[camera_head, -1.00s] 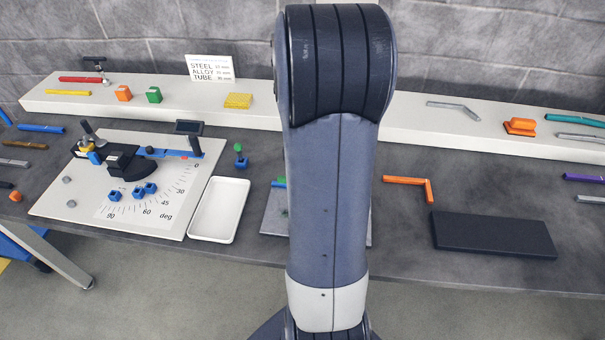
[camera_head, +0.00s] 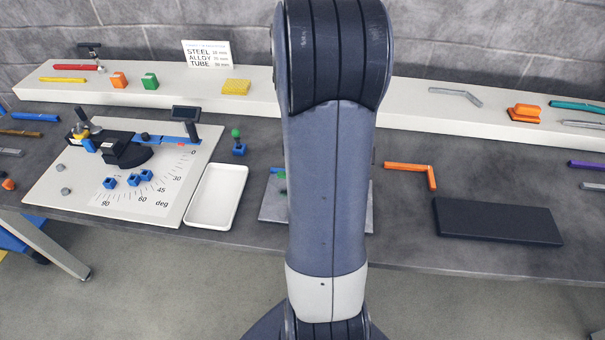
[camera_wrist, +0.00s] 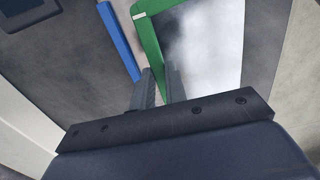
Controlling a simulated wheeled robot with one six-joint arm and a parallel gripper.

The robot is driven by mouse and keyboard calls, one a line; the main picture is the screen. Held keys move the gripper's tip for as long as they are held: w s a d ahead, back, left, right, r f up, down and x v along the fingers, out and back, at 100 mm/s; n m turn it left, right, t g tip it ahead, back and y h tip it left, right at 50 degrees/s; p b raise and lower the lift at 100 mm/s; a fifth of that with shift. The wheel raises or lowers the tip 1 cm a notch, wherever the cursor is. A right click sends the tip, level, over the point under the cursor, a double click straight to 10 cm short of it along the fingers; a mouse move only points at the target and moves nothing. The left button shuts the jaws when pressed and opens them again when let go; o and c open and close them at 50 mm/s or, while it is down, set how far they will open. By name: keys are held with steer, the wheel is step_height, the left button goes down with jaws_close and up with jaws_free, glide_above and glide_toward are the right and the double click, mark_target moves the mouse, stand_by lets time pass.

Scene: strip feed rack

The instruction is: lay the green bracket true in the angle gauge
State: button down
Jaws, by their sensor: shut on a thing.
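The angle gauge (camera_head: 125,150), a pale board with a dark body, a blue arm and a degree scale, lies at the left of the bench in the head view. The green bracket (camera_wrist: 150,35), an L-shape with a pale mark near its corner, shows in the wrist view. My gripper (camera_wrist: 161,82) is shut on one leg of it; the other leg runs off to the upper right. In the head view my arm hides the gripper and most of the bracket. I cannot tell whether the bracket touches the plate below.
A grey plate (camera_head: 272,208) lies behind my arm, with a blue strip (camera_wrist: 118,40) beside the bracket. A white tray (camera_head: 216,197) stands between gauge and plate. An orange bracket (camera_head: 408,168) and a dark block (camera_head: 498,221) lie to the right. A white shelf (camera_head: 420,110) runs along the back.

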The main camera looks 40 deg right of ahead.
steer(key=shift+f+b, duration=1.15)
steer(key=shift+f, duration=0.45)
steer(key=c, duration=1.3)
jaws_free()
steer(key=shift+c, duration=0.2)
step_height(320, 180, up, 11)
steer(key=shift+f, duration=0.1)
step_height(320, 180, down, 10)
steer(key=shift+p, duration=0.35)
steer(key=shift+r, duration=0.25)
